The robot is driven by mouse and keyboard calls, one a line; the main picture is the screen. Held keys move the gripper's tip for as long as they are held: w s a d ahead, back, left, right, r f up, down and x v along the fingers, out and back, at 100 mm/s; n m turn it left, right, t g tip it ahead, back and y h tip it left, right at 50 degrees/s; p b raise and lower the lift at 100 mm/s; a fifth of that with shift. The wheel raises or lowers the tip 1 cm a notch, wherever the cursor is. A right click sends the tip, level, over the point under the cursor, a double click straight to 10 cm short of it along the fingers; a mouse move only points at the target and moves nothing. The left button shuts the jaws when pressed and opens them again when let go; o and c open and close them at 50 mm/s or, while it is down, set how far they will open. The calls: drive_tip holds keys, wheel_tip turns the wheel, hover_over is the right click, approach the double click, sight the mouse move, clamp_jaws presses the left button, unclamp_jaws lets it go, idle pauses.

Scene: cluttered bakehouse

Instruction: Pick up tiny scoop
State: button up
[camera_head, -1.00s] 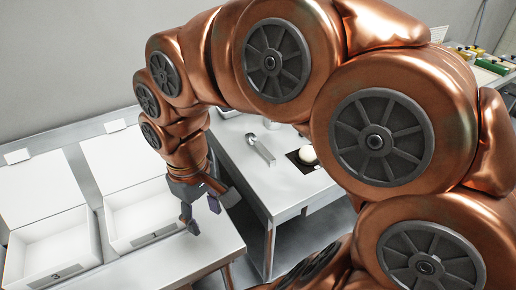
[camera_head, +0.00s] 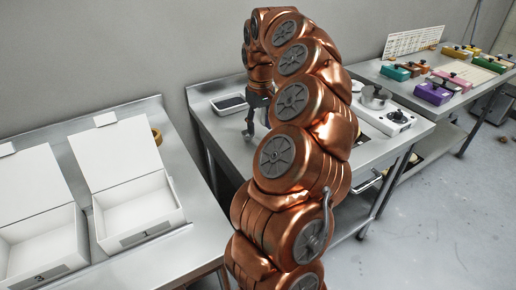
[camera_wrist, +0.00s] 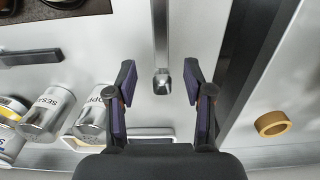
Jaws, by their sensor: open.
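In the wrist view, a narrow metal tiny scoop (camera_wrist: 161,40) with a long straight handle lies on the steel table, its small squared end (camera_wrist: 162,84) nearest me. My gripper (camera_wrist: 160,78) is open, with one dark finger on each side of that end and a visible gap to both. I cannot tell how far above the table the fingertips are. In the head view my gripper (camera_head: 249,122) points down over the middle table (camera_head: 222,143), partly covered by my arm. The scoop is hidden there.
Metal cans (camera_wrist: 48,113) stand left of the fingers, near a white-edged tray (camera_head: 230,102). A brown ring (camera_wrist: 272,124) lies on the left table, beyond a dark gap. Two open white boxes (camera_head: 145,212) stand on that table. A scale (camera_head: 385,118) stands to the right.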

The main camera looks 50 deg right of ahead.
sight(257, 145)
drive_tip(key=shift+d+f, duration=0.2)
drive_tip(key=shift+f, duration=0.4)
drive_tip(key=shift+s+a+f+p, duration=0.15)
drive_tip(key=shift+f+p, duration=0.4)
drive_tip(key=shift+f, duration=1.15)
drive_tip(key=shift+s+a+f+p, duration=0.15)
drive_tip(key=shift+f+p, duration=0.4)
drive_tip(key=shift+f, duration=1.15)
drive_tip(key=shift+w, duration=0.1)
clamp_jaws()
